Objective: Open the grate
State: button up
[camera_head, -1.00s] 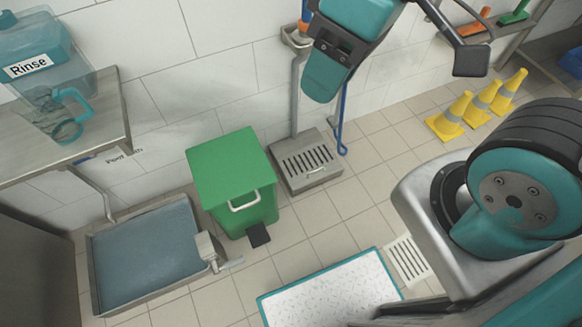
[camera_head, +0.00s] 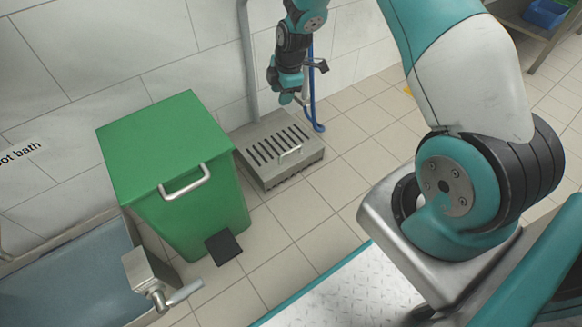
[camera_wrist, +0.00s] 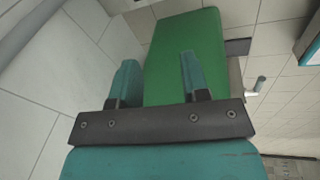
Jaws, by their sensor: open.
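The grate (camera_head: 268,150) is a slotted panel on top of a low grey metal box, standing on the floor against the wall. A small metal bar handle (camera_head: 291,155) is on its near right part. The grate lies flat. My gripper (camera_head: 294,97) is above the back part of the box, apart from the handle. In the wrist view my two teal fingers (camera_wrist: 160,80) are spread with nothing between them. The grate cannot be made out in the wrist view.
A green pedal bin (camera_head: 175,165) stands just left of the grate; it also fills the middle of the wrist view (camera_wrist: 185,45). A foot bath (camera_head: 75,285) is at lower left. A blue hose or hook (camera_head: 313,105) hangs behind the gripper. Floor to the right is clear.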

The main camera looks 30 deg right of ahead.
jog(key=n+b, duration=0.2)
jog(key=b, duration=0.3)
send_near(291, 150)
jog(key=shift+h, duration=0.4)
jog(key=f+b, duration=0.2)
jog(key=f, duration=0.1)
jog(key=w+f+b, duration=0.1)
jog(key=f+b, duration=0.1)
jog(key=b, duration=0.1)
jog(key=a+f+b, duration=0.1)
jog(key=f+b, duration=0.2)
jog(key=shift+w+f, duration=0.3)
jog(key=shift+f, duration=0.05)
grip_shut()
